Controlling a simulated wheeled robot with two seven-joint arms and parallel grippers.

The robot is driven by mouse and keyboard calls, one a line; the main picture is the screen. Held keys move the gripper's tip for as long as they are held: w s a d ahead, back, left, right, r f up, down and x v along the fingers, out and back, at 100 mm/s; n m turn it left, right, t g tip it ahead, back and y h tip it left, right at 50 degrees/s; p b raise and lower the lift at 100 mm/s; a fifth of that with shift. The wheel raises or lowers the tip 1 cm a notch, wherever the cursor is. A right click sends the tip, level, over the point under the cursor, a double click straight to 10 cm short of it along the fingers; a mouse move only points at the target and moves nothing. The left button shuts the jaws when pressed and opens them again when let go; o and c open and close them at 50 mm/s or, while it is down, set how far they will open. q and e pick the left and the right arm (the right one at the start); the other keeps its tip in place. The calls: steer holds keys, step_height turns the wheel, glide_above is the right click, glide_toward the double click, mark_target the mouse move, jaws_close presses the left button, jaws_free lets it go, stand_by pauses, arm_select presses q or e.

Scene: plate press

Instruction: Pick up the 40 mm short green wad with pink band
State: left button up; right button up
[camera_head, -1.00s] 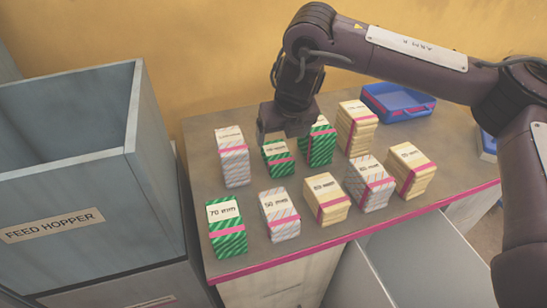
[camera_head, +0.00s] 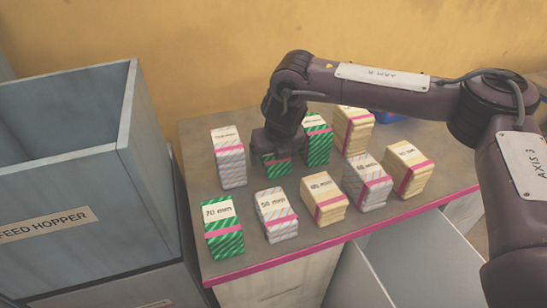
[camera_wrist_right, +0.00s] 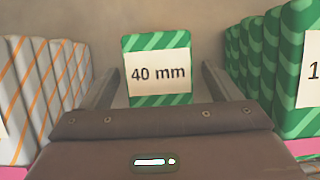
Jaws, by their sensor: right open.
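The short green striped wad with a pink band (camera_head: 275,167) stands in the back row on the table, its upper part hidden by my right gripper. In the right wrist view the green wad (camera_wrist_right: 157,47) shows its white "40 mm" label. My right gripper (camera_head: 275,150) is open, low over the wad. In the wrist view its two fingers lie on either side of the wad, with a gap visible at each side. My left gripper is not in view.
A taller green wad (camera_head: 317,150) stands close on the right, and a white-orange striped wad (camera_head: 229,165) on the left. Several other wads fill the front row and back right. The feed hopper (camera_head: 70,190) stands left of the table (camera_head: 200,262). A blue tray is mostly hidden behind my arm.

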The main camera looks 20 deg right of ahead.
steer(key=shift+f, duration=0.15)
steer(key=shift+c, duration=0.4)
steer(key=c, duration=1)
